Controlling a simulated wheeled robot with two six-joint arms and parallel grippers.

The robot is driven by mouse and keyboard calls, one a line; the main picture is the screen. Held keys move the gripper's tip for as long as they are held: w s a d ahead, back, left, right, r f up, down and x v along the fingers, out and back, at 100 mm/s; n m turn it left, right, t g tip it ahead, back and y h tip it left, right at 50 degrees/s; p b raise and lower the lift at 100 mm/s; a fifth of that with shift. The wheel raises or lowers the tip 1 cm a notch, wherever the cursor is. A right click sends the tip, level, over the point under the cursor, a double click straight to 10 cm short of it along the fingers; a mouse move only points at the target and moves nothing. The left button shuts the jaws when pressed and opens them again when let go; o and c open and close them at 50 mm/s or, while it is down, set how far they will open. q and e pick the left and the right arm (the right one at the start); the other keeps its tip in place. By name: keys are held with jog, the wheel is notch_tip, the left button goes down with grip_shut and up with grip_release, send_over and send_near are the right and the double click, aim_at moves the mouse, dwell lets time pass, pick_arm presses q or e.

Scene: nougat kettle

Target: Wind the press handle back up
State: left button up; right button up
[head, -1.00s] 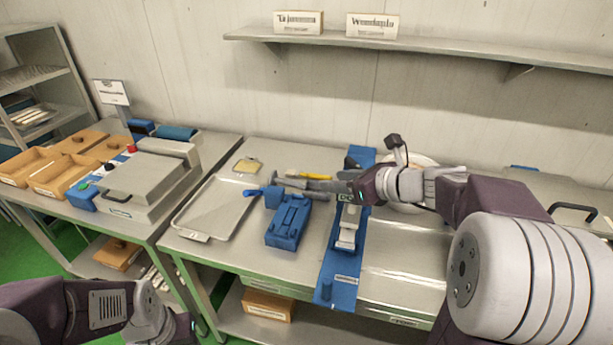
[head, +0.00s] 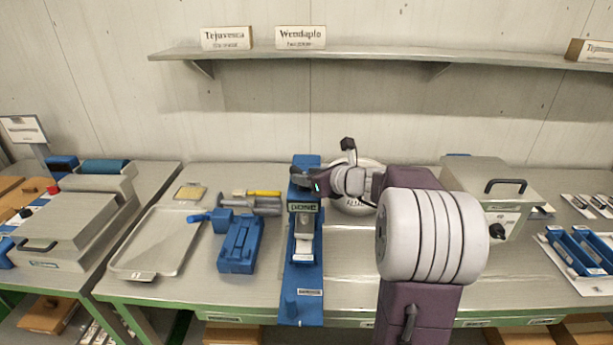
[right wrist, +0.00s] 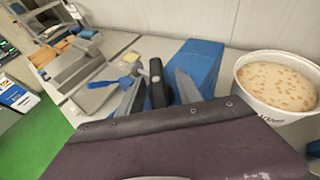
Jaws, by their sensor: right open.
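The blue press (head: 302,270) stands on the middle table, with a blue column at the back and a white block on its bed. My right gripper (head: 306,181) is at the top of the press, its arm hiding part of it. In the right wrist view, my right gripper (right wrist: 158,78) is open, with a finger on either side of a black handle grip (right wrist: 157,88). The blue column (right wrist: 205,60) is just behind. Whether a finger touches the grip I cannot tell. My left gripper is out of view.
A white tub of nutty mix (right wrist: 275,85) stands right of the press. A blue device (head: 240,243) and a metal tray (head: 155,245) lie to the left. A grey lidded machine (head: 490,185) stands to the right. A shelf (head: 380,57) runs above.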

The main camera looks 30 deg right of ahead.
jog(key=shift+w+a, duration=0.35)
jog(key=shift+d, duration=0.1)
grip_shut()
jog(key=shift+n+y+p, duration=0.4)
jog(key=shift+p, duration=0.25)
jog(key=n+g+y+p, duration=0.2)
jog(key=n+y+p, duration=0.2)
jog(key=p, duration=0.2)
jog(key=n+g+y+p, duration=0.3)
jog(key=n+p, duration=0.1)
jog(key=p, duration=0.3)
jog(key=shift+d+r+y, duration=0.15)
jog(key=shift+r+y, duration=0.05)
jog(key=shift+y, duration=0.2)
jog(key=shift+f+n+g+y+p, duration=0.3)
jog(key=shift+n+g+y+p, duration=0.3)
jog(key=shift+n+g+p, duration=0.55)
grip_release()
